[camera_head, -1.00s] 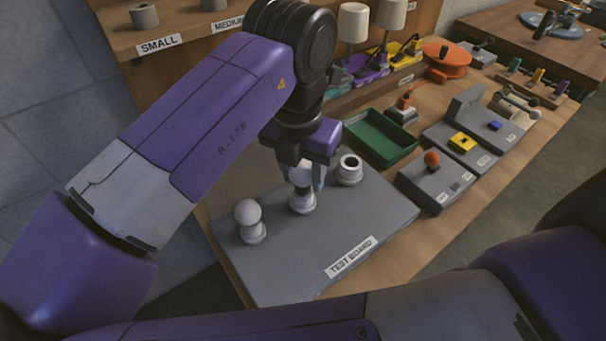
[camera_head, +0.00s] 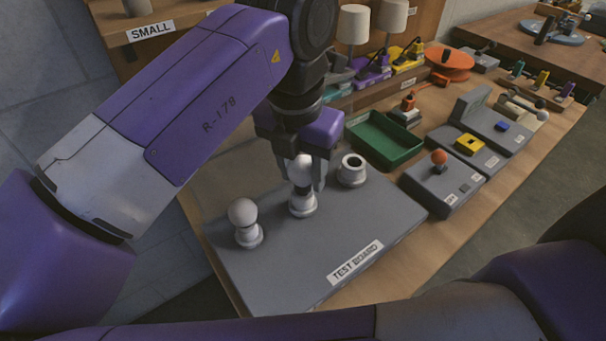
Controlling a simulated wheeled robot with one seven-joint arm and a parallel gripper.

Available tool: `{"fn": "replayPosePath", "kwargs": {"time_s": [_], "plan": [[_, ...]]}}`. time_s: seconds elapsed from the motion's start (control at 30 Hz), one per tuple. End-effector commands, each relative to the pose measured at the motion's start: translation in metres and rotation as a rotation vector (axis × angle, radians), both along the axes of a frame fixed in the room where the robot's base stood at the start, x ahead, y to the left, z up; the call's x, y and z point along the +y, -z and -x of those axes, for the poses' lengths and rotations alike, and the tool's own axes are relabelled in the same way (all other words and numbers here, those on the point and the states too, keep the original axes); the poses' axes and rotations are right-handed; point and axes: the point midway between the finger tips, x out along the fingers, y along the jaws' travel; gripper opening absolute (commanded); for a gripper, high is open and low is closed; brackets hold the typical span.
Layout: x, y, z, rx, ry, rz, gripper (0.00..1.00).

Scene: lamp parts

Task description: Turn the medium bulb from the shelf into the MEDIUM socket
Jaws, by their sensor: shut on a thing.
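My gripper (camera_head: 303,180) is shut on a white bulb (camera_head: 301,168), upright over the middle socket (camera_head: 303,206) of the grey test board (camera_head: 285,270). A dark part shows between the bulb's globe and the socket's white rim; I cannot tell how deep the bulb sits. The left socket (camera_head: 249,236) holds another white bulb (camera_head: 242,212). The right socket (camera_head: 352,170) is empty, with a dark opening. No size labels for the sockets are readable on the board.
A green tray (camera_head: 385,141) stands behind the board's right side. Grey switch boxes, one with an orange ball (camera_head: 439,157), stand to the right. Lamps with white shades (camera_head: 353,24) stand at the back. The shelf (camera_head: 175,22) with a SMALL label is at upper left.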

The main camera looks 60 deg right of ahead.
Motion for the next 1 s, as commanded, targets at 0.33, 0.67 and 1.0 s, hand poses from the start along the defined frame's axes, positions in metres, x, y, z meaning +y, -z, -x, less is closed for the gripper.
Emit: {"fn": "replayPosePath", "kwargs": {"time_s": [0.33,0.67,1.0], "plan": [[0.0005,0.0011,-0.0041,-0.011,0.007,0.002,0.12],[0.0002,-0.0007,-0.0023,-0.011,0.022,0.003,0.12],[0.0003,-0.0018,-0.0014,-0.009,0.025,0.002,0.50]]}}
